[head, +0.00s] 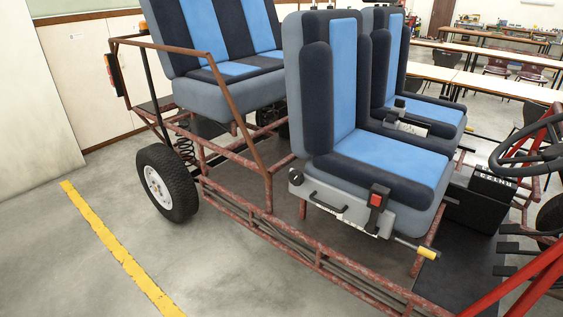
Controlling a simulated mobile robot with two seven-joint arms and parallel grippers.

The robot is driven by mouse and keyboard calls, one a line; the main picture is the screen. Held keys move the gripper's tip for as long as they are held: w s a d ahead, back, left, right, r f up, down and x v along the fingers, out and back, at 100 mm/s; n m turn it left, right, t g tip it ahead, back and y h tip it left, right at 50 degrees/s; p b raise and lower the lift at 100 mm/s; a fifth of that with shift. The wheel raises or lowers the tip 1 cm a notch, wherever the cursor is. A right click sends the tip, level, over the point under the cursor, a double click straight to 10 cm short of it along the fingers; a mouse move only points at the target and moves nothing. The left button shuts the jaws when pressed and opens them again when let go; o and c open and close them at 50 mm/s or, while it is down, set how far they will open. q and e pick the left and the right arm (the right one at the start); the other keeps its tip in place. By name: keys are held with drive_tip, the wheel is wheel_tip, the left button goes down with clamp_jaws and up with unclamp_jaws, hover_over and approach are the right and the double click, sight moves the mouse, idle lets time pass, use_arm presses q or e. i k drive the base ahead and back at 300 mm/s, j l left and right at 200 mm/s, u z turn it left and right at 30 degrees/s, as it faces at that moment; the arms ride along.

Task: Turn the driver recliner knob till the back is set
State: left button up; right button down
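The near front seat has a blue and dark backrest (318,85) that stands close to upright above its blue and dark cushion (385,165). A small dark round knob (295,177) sits on the grey side of this seat, low at the rear where the back meets the base. A black curved handle (328,203) is just in front of it. A buckle with a red button (377,198) stands farther forward on the same side. Neither of my grippers is in view, and nothing touches the knob.
A second front seat (395,60) stands behind the near one, and a rear bench (225,60) is at the left. Rusty frame tubes (250,218) run low along the near side. A steering wheel (540,150) is at the right. Grey floor (90,260) is open at the left.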

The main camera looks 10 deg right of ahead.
sight(296, 177)
drive_tip(key=i+j+z, duration=0.3)
drive_tip(key=i+j, duration=0.25)
drive_tip(key=i+j+z, duration=0.15)
drive_tip(key=i+j, duration=0.15)
drive_tip(key=i+j+z, duration=0.1)
drive_tip(key=i+j, duration=0.15)
drive_tip(key=j, duration=0.2)
drive_tip(key=i+j+z, duration=0.15)
drive_tip(key=j, duration=0.25)
drive_tip(key=i+j+z, duration=0.15)
drive_tip(key=j, duration=0.25)
drive_tip(key=i+j+z, duration=0.15)
drive_tip(key=i+j, duration=0.15)
drive_tip(key=j, duration=0.15)
drive_tip(key=i+j+z, duration=0.15)
drive_tip(key=j, duration=0.3)
